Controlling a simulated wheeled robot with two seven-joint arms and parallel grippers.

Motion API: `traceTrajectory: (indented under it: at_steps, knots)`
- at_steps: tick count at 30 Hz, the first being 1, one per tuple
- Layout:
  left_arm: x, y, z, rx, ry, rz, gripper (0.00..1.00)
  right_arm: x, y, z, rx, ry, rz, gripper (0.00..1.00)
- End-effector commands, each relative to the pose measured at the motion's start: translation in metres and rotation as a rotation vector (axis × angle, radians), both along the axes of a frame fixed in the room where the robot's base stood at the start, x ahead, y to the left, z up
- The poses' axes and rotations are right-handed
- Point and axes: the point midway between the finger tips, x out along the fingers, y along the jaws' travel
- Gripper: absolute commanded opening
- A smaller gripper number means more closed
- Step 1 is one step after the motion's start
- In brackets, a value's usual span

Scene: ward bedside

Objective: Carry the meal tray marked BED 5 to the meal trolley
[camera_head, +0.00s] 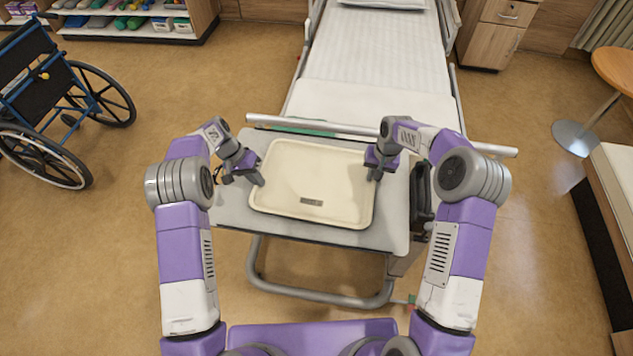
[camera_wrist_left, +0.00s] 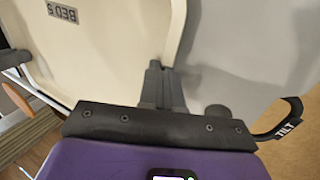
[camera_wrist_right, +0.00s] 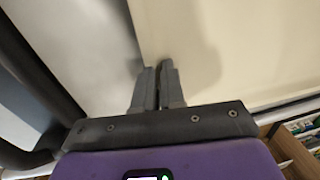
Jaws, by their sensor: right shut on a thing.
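The cream meal tray (camera_head: 320,170) lies on the grey overbed table top. Its small label (camera_head: 311,201) reads BED 5 in the left wrist view (camera_wrist_left: 62,13). My left gripper (camera_head: 259,181) is at the tray's left rim; its fingers (camera_wrist_left: 160,68) are close together on the rim. My right gripper (camera_head: 374,175) is shut on the tray's right rim, seen close up in the right wrist view (camera_wrist_right: 157,70). The tray looks flat and empty. I cannot tell whether it is clear of the table top. The meal trolley is not recognisable in these views.
The overbed table (camera_head: 232,207) stands across the end of a white bed (camera_head: 375,70). A wheelchair (camera_head: 60,110) is at the left, shelves (camera_head: 130,30) at the back left. A round table (camera_head: 615,68) and a bench (camera_head: 615,180) are at the right.

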Motion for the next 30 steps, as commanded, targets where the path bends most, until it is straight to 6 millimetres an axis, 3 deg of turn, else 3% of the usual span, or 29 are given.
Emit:
traceTrajectory:
  at_steps: [14,30]
  knots:
    - [0.000,-0.001,0.008,-0.001,-0.001,-0.001,0.00,0.000,0.001,0.007,-0.001,-0.001,0.009,0.00]
    - [0.001,-0.001,0.051,-0.003,-0.002,-0.002,0.00,0.000,0.001,0.050,-0.002,0.000,0.010,0.00]
